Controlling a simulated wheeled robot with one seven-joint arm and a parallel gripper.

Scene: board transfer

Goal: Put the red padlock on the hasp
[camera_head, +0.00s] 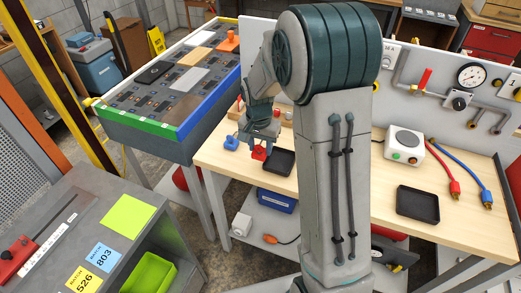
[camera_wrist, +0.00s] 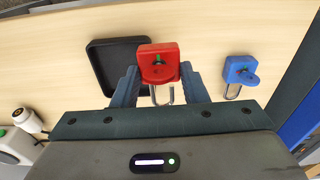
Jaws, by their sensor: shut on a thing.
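The red padlock (camera_wrist: 158,62) is between the two fingers of my gripper (camera_wrist: 159,78) in the wrist view, its shackle pointing back toward the palm. In the head view the red padlock (camera_head: 259,154) hangs below my gripper (camera_head: 261,143), just left of a black tray and seemingly above the wooden bench. My gripper is shut on it. I cannot make out the hasp in either view; my arm hides part of the wall panel.
A blue padlock (camera_wrist: 241,72) lies on the bench to the right in the wrist view. A black tray (camera_wrist: 98,75) is left of the red padlock. A second black tray (camera_head: 418,204), a white box (camera_head: 404,145) and hoses (camera_head: 470,178) occupy the bench's right side.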

